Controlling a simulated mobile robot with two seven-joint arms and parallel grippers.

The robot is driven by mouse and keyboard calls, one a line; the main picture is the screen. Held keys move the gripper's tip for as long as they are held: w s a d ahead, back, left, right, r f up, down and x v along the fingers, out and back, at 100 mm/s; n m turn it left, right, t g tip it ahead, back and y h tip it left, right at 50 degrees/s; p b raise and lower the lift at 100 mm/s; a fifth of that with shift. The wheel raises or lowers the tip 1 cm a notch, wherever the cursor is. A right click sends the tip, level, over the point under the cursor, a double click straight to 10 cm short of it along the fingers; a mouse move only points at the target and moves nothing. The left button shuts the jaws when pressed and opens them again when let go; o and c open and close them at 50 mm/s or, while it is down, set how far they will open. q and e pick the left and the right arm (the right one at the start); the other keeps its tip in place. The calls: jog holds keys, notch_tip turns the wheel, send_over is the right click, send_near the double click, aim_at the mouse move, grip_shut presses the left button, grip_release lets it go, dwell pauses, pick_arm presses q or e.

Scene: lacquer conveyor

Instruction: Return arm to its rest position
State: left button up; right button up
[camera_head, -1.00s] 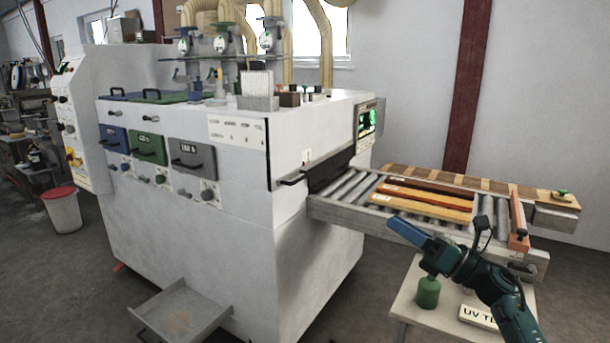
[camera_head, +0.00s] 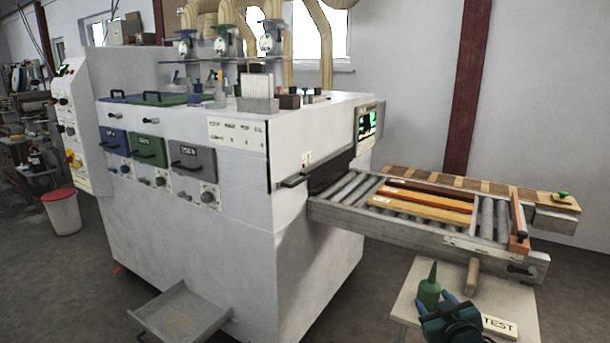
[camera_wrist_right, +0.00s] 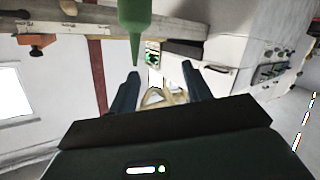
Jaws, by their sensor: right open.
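My right gripper (camera_head: 449,303) is low at the right in the head view, over the small table (camera_head: 407,300) in front of the conveyor. Its blue fingers are apart and nothing is between them. In the right wrist view the two fingers (camera_wrist_right: 160,80) stand apart, with the green bottle (camera_wrist_right: 134,22) beyond them at the top. In the head view the green bottle (camera_head: 429,290) stands upright on the small table, just beside the fingers. My left gripper is in neither view.
The roller conveyor (camera_head: 400,225) carries several wooden strips (camera_head: 430,205) and runs into the white machine (camera_head: 230,240). A sign reading TEST (camera_head: 499,328) lies on the table. A drawer (camera_head: 180,315) sticks out at the machine's lower front. A bin (camera_head: 63,212) stands at left.

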jog(key=s+a+f+g+y, duration=0.1)
jog(key=s+a+f, duration=0.3)
jog(key=s, duration=0.6)
jog(key=s+a+f+g+y, duration=0.1)
jog(key=s+a+f, duration=0.4)
jog(key=s, duration=0.6)
jog(key=s+a+f+g+y, duration=0.1)
jog(key=s+a+f, duration=0.4)
jog(key=s, duration=0.5)
jog(key=shift+s+a+m+g, duration=0.3)
jog(key=shift+s+g, duration=0.1)
jog(key=shift+g, duration=0.5)
jog(key=shift+c, duration=0.3)
